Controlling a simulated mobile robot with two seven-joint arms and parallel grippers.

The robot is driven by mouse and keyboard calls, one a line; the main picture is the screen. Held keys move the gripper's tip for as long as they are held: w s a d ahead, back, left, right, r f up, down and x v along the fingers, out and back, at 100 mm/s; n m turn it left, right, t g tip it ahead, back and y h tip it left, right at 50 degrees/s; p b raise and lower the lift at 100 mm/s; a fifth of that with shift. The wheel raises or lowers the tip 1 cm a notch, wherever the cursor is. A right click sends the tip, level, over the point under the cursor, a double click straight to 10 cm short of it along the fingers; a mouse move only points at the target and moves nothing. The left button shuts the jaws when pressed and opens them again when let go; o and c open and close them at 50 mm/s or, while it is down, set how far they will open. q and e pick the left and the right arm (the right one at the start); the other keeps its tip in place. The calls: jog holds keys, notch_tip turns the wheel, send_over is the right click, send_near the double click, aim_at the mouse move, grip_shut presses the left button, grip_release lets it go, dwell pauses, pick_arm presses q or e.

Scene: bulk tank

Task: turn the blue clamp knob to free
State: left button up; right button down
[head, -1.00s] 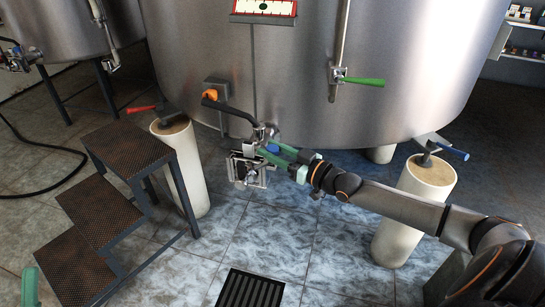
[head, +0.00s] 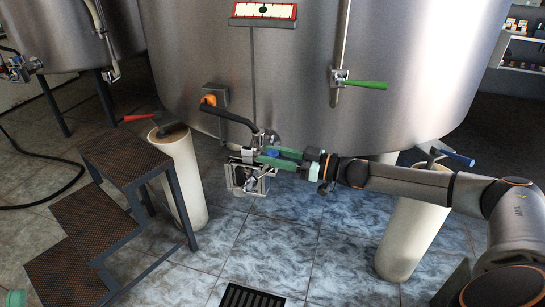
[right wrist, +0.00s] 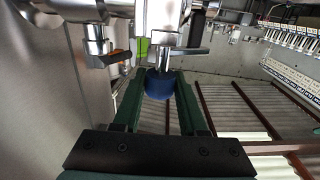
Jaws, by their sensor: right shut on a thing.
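The blue clamp knob (head: 271,152) sits on a metal clamp at the tank's lower outlet, below a black hose. It also shows in the right wrist view (right wrist: 158,84) as a round blue cap. My right gripper (head: 276,157) is shut on the knob, with its green fingers on either side of it; the right wrist view shows both fingers (right wrist: 157,92) reaching to it. The knob's far side is hidden. A green tip (head: 15,298) at the lower left edge looks like part of my left gripper; its jaws cannot be made out.
The steel tank (head: 300,70) stands right behind the clamp. A green-handled valve (head: 365,84) is at upper right. Metal steps (head: 90,215) and a pale leg (head: 182,180) stand to the left. The tiled floor in front is clear around a drain grate (head: 250,297).

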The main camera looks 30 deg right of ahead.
jog(key=shift+w+n+g+y+p, duration=0.1)
jog(key=shift+n+g+y+p, duration=0.35)
jog(key=shift+n+g+y, duration=0.65)
jog(key=shift+g+y, duration=0.3)
jog(key=shift+y, duration=0.1)
jog(key=shift+f+n+g+y+b, duration=0.15)
jog(key=shift+n+g+y+b, duration=0.65)
jog(key=shift+n+g, duration=0.45)
jog(key=shift+n+g+y, duration=0.25)
jog(key=shift+g+y, duration=0.15)
jog(key=shift+g, duration=0.25)
jog(key=shift+c, duration=2.3)
grip_release()
jog(key=shift+d, duration=0.1)
